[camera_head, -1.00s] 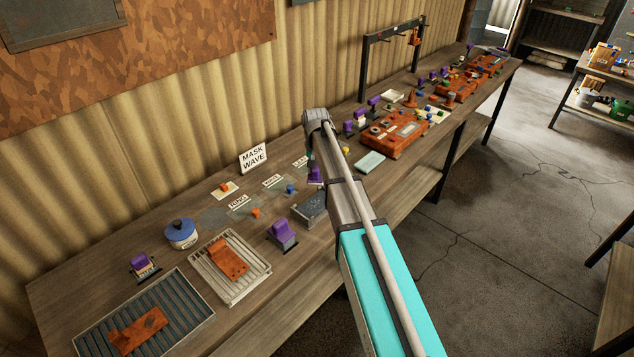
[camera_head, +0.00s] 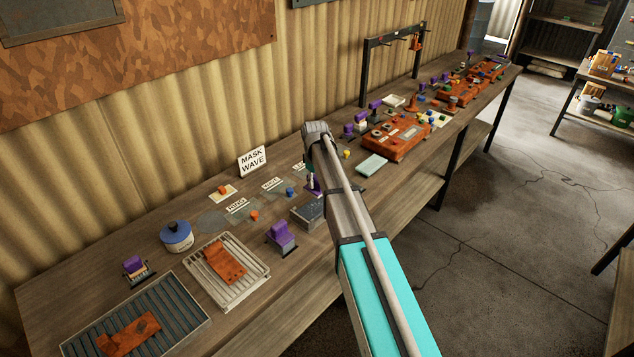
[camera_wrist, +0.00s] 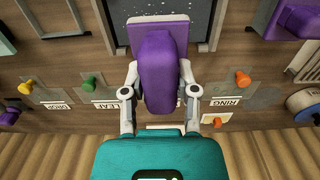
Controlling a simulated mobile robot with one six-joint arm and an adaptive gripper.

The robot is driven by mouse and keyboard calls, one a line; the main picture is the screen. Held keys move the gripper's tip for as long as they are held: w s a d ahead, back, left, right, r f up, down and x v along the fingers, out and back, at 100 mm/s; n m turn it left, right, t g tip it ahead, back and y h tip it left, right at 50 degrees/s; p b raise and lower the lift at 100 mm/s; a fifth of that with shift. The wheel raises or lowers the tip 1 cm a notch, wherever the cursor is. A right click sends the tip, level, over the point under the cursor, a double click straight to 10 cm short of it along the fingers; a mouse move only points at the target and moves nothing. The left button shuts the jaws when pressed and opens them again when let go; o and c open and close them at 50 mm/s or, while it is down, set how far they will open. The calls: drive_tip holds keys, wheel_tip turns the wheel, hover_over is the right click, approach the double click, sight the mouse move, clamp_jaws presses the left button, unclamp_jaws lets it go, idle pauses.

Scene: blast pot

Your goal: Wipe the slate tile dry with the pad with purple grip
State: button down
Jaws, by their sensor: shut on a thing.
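The slate tile (camera_head: 308,213) is a dark grey, speckled slab in a pale frame on the bench. In the wrist view it shows at the top centre (camera_wrist: 203,10), dotted with pale specks that look like drops. My gripper (camera_wrist: 160,88) is shut on the purple grip (camera_wrist: 158,65) of a pad. The pad's pale edge (camera_wrist: 140,24) overlaps the near part of the tile in that view; I cannot tell whether it touches. In the head view the held purple grip (camera_head: 312,188) is just behind the tile, partly hidden by my arm.
Another purple-handled tool (camera_head: 281,237) stands left of the tile, near the wire rack (camera_head: 258,272). A blue-lidded pot (camera_head: 177,236) and a second purple tool (camera_head: 135,268) are further left. Small coloured knobs and labelled stencils lie behind. Orange boxes (camera_head: 397,146) crowd the bench to the right.

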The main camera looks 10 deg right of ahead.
sight(316, 193)
idle(0.3)
drive_tip(key=shift+f+b, duration=2.75)
drive_tip(key=shift+b, duration=0.05)
drive_tip(key=shift+f, duration=0.1)
drive_tip(key=shift+f+b, duration=0.4)
drive_tip(key=shift+b, duration=0.05)
drive_tip(key=shift+s+f, duration=0.1)
drive_tip(key=shift+f, duration=0.15)
drive_tip(key=shift+w+d, duration=0.45)
drive_tip(key=shift+d, duration=0.15)
drive_tip(key=shift+s+a, duration=0.1)
drive_tip(key=shift+s+a+b, duration=0.3)
drive_tip(key=shift+s+a, duration=0.3)
drive_tip(key=shift+a, duration=0.25)
